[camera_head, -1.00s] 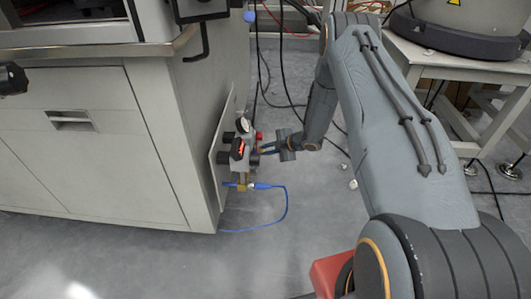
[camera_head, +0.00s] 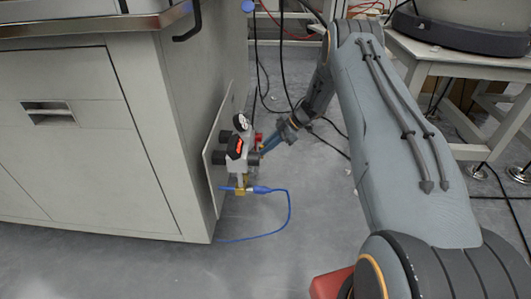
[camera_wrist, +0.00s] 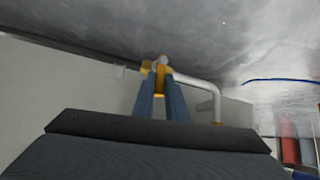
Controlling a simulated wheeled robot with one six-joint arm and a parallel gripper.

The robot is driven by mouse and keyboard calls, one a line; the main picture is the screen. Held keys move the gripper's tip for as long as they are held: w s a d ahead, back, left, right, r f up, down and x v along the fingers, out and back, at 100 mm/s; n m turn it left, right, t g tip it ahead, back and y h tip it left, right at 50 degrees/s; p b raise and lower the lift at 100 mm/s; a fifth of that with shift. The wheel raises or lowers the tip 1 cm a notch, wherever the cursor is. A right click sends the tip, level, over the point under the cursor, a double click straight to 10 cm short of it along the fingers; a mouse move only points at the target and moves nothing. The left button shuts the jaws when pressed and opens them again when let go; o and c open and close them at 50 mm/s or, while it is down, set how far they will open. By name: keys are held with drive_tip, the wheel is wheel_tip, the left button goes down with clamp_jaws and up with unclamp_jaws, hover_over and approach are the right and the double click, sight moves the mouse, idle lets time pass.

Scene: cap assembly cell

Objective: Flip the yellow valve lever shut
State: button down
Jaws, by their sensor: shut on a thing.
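The yellow valve lever (camera_wrist: 161,79) is in the middle of the wrist view, by a bent silver pipe (camera_wrist: 200,86). My gripper (camera_wrist: 162,88) has its two blue fingers shut on the lever, which hides part of it. In the head view my gripper (camera_head: 264,149) reaches in from the right beside the valve unit (camera_head: 240,158) on the cabinet's side. I cannot make out the lever itself in the head view.
A grey cabinet (camera_head: 75,150) fills the left. A blue hose (camera_head: 288,210) loops from a brass fitting (camera_head: 240,190) below the unit. Black cables (camera_head: 257,75) hang behind. A white table (camera_head: 450,70) stands at the right. The floor in front is clear.

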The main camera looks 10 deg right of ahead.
drive_tip(key=shift+w+g+b, duration=0.15)
drive_tip(key=shift+g+b, duration=0.15)
drive_tip(key=shift+b, duration=0.1)
drive_tip(key=c, duration=1.8)
unclamp_jaws()
drive_tip(key=shift+a, duration=0.15)
drive_tip(key=shift+o, duration=0.2)
drive_tip(key=shift+d, duration=0.25)
drive_tip(key=p+v, duration=0.3)
drive_tip(key=v, duration=0.4)
drive_tip(key=shift+d+r, duration=0.2)
drive_tip(key=shift+d, duration=0.1)
